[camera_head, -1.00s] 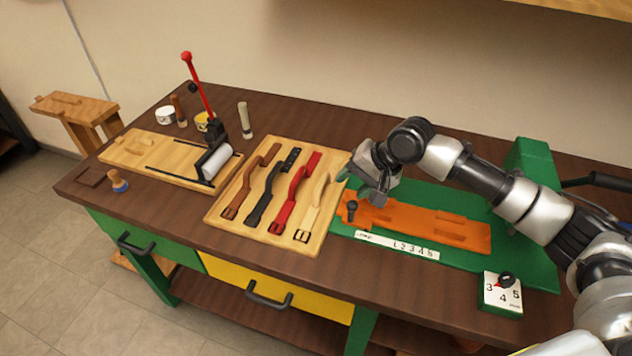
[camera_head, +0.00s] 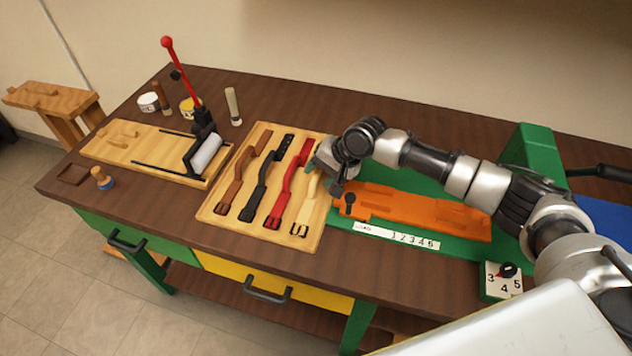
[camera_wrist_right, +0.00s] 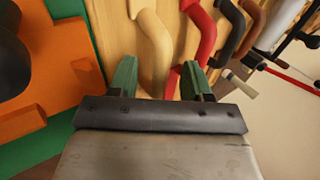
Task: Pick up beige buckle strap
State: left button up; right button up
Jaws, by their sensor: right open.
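The beige buckle strap (camera_head: 308,205) is the rightmost strap on the wooden board (camera_head: 222,212) in the head view, its buckle toward the front edge. My right gripper (camera_head: 325,180) is over the board's right edge and hides the strap's far part. The red strap (camera_wrist_right: 200,35) is close to one finger there. My left gripper is not in view.
Red (camera_head: 290,190), black (camera_head: 264,185) and brown (camera_head: 240,180) straps lie left of the beige one. An orange fixture (camera_head: 420,215) on a green base is just right of the board. A press with a red-knobbed lever (camera_head: 185,85) stands to the left.

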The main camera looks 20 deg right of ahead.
jog(key=shift+x, duration=1)
jog(key=shift+c, duration=0.2)
grip_shut()
jog(key=shift+r, duration=0.1)
jog(key=shift+r, duration=0.15)
